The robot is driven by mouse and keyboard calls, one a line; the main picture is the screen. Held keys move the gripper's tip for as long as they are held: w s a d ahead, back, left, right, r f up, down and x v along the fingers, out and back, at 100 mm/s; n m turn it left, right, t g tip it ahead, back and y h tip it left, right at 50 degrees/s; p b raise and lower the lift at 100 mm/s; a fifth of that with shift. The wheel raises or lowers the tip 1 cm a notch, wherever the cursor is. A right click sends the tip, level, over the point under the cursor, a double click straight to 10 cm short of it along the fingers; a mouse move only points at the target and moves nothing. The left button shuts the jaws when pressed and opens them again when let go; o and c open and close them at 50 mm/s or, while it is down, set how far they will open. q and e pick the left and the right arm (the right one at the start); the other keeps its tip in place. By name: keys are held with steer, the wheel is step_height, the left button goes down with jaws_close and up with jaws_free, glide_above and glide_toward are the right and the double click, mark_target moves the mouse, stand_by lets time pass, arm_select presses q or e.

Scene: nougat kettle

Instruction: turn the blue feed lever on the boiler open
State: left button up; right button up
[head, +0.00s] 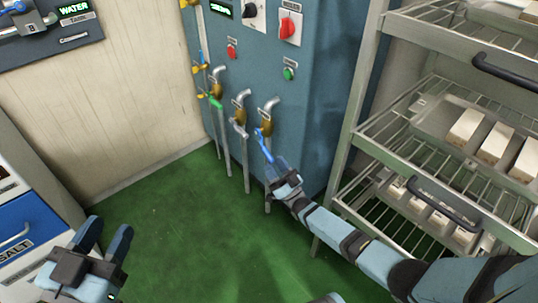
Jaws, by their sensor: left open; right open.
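The boiler (322,95) is a tall blue-grey cabinet at the top middle of the head view. The blue feed lever (264,147) hangs on its rightmost brass valve (266,124) and slants down to the right. My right gripper (275,167) is at the lever's lower end, with its fingers open. Whether the fingers touch the lever or lie around it, I cannot tell. My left gripper (107,233) is open and empty at the lower left, well away from the boiler.
A green lever (213,101) and a grey lever (239,130) sit on valves left of the blue one. A wire rack (372,150) with trays of white blocks stands at the right, close to my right arm. A SALT bin (28,225) stands at the left. The green floor (180,220) between is clear.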

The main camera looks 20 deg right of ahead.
arm_select(q)
steer(key=shift+s+d+f+n+g+p, duration=0.3)
steer(key=shift+s+n+g+p, duration=0.1)
steer(key=shift+n+p, duration=0.25)
arm_select(e)
steer(key=v, duration=0.9)
steer(key=shift+s, duration=0.15)
steer(key=shift+f, duration=0.1)
steer(key=shift+c, duration=0.2)
